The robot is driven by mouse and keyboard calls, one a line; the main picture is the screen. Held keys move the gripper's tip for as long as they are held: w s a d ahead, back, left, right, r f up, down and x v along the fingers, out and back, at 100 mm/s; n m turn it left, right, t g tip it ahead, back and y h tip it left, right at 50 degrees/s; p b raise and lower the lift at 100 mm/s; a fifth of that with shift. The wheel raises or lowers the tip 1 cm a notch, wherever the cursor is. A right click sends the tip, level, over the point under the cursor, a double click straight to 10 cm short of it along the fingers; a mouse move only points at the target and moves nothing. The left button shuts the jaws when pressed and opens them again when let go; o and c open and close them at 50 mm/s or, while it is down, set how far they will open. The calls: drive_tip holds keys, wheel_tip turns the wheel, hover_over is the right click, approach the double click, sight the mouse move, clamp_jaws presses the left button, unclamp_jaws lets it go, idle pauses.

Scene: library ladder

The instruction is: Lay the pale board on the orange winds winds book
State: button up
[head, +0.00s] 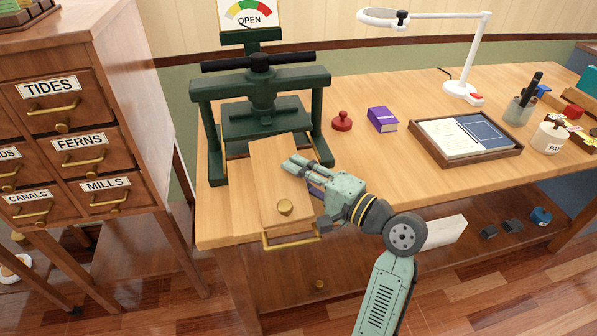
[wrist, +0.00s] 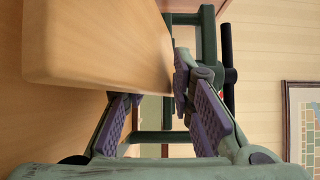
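In the wrist view the board (wrist: 90,45) is large and close at the upper left. My gripper (head: 300,172) is at the board's right edge. In the wrist view my fingers (wrist: 155,85) stand apart: the right one meets the board's right edge, and the board hides the left one's tip. Whether they clamp it cannot be told. No orange winds book can be made out.
The green press (head: 262,105) stands behind the board. Right of it are a red stamp (head: 342,121), a purple book (head: 383,119), a tray (head: 467,158) and a lamp (head: 460,88). A drawer cabinet (head: 75,120) stands at left.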

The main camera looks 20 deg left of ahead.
drive_tip(key=shift+f, duration=0.15)
drive_tip(key=r+b+v, duration=0.1)
drive_tip(key=b+v, duration=0.1)
drive_tip(key=v, duration=1)
drive_tip(key=shift+r, duration=0.25)
drive_tip(key=shift+o, duration=0.4)
drive_tip(key=o, duration=1.6)
drive_tip(key=shift+b, duration=0.3)
drive_tip(key=shift+o, duration=0.2)
drive_tip(key=v, duration=1.2)
